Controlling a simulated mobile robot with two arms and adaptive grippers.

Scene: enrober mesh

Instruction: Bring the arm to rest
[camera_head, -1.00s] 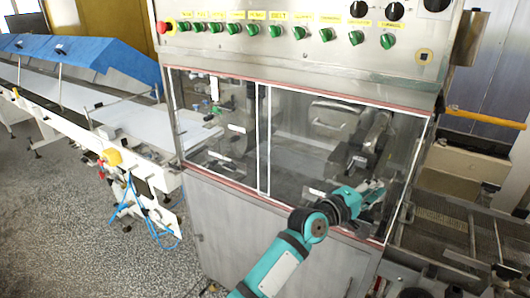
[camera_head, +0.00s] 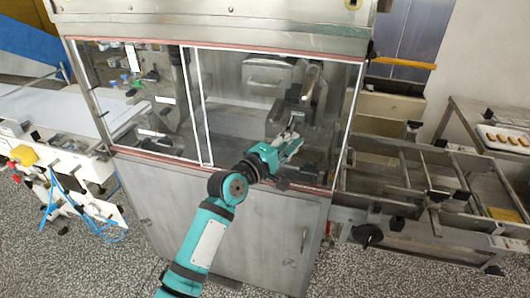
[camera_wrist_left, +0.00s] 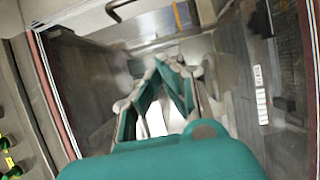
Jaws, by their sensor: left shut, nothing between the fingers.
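My left arm, teal and grey, comes up from the bottom of the head view, and its left gripper (camera_head: 296,142) is in front of the lower right part of the machine's clear window. The fingers are shut with nothing between them. In the left wrist view the same gripper (camera_wrist_left: 165,68) points at the window area, its fingers drawn together at the tips. I cannot tell how far it stands from the pane. My right gripper is not in view.
The enrober cabinet (camera_head: 225,215) with its framed window (camera_head: 235,105) stands close ahead. A mesh conveyor frame (camera_head: 420,190) lies to the right, with a tray of small pieces (camera_head: 503,138) behind it. A white belt (camera_head: 50,108) runs to the left. Speckled floor is open in front.

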